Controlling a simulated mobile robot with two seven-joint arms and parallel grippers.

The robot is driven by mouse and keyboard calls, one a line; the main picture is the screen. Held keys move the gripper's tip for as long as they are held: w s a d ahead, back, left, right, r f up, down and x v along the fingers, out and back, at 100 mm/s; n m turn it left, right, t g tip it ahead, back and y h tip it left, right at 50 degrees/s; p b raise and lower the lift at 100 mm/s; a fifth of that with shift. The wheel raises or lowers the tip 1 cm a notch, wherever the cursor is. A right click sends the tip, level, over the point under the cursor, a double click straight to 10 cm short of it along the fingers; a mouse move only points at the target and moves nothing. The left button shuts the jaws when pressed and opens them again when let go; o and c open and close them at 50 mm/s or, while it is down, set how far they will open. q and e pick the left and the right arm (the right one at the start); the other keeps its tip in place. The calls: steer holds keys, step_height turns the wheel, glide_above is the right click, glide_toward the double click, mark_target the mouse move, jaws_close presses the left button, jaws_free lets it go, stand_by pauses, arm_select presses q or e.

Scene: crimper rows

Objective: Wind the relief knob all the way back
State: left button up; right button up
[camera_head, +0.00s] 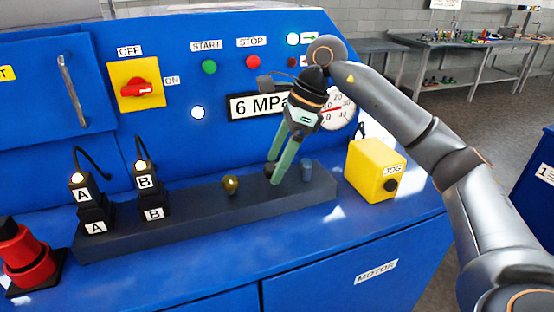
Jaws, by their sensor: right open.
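A long dark manifold block (200,215) lies on the blue bench top. On it stand a small brass-coloured knob (230,184) and, farther right, a blue-grey cylindrical knob (306,171). No label shows which of them is the relief knob. My right gripper (275,168) reaches down over the right part of the block, between these two. Its two green fingers are open. A small dark part sits at the fingertips, partly hidden by them; I cannot tell whether they touch it. My left gripper is not in view.
A yellow JOG box (374,168) stands right of the block. Plugs marked A (92,205) and B (149,193) with black cables rise at its left end. A red button (22,255) is front left. The gauge (338,108) and 6 MPa sign (243,106) are behind.

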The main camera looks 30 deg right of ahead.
steer(key=p+v, duration=0.1)
steer(key=v, duration=1.1)
steer(key=shift+s+d, duration=0.1)
steer(key=shift+s, duration=0.05)
